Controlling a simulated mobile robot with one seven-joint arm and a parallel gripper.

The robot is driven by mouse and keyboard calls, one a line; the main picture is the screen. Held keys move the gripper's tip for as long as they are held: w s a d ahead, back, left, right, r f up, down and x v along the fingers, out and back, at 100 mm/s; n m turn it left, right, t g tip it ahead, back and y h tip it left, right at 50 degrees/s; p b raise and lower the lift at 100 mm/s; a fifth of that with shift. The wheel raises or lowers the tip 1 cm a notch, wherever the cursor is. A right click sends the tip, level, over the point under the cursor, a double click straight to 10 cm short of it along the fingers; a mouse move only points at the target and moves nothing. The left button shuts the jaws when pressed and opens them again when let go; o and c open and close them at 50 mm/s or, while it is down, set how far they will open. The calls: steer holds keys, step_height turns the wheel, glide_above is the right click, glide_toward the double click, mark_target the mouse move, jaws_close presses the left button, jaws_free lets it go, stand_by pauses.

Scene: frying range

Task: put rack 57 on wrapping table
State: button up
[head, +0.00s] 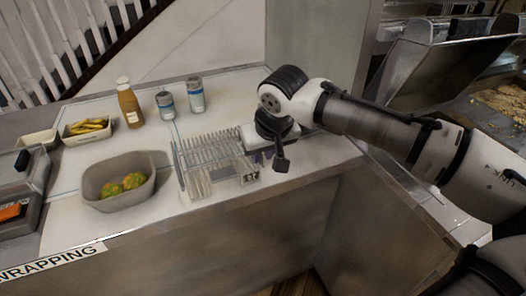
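A metal wire rack (208,154) rests on the light top of the wrapping table (165,225), near the middle of its front half. The front edge of the table carries a label reading WRAPPING (52,262). My gripper (273,162) points down at the right end of the rack, close above the tabletop. One dark finger shows clearly; the rest is partly hidden by the hand. I cannot tell whether the gripper touches the rack or is open or shut.
A grey bowl with green-orange items (95,185) stands left of the rack. Behind are a sauce bottle (130,105), two cans (195,96) and a tray of yellow food (72,134). A dark device (20,200) is at far left. Frying equipment (440,65) stands right.

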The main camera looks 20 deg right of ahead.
steer(key=shift+o, duration=0.9)
steer(key=v, duration=1.2)
steer(key=shift+b, duration=0.4)
steer(key=shift+a, duration=0.15)
